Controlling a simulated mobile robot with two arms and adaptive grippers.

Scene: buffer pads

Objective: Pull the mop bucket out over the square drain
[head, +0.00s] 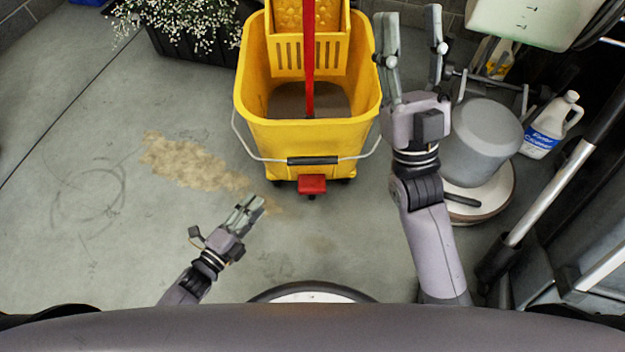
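The yellow mop bucket (358,110) stands upright on the floor at upper middle, with dark water inside. Its wire handle with a black grip (314,160) hangs across the front, above a red block (312,184) low on the bucket. My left gripper (253,203) is low over the floor, left of and nearer than the bucket's front, apart from it. Its fingers lie close together from this angle, so their opening is unclear. My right gripper (411,28) is open and empty beside the bucket's right rim; contact cannot be told. I see no square drain.
A red mop pole (310,75) rises from the bucket, beside the yellow wringer (325,50). A grey floor machine (480,140) and white bottle (552,125) stand right. A planter (190,38) is behind left. A tan stain (190,163) marks the open floor left.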

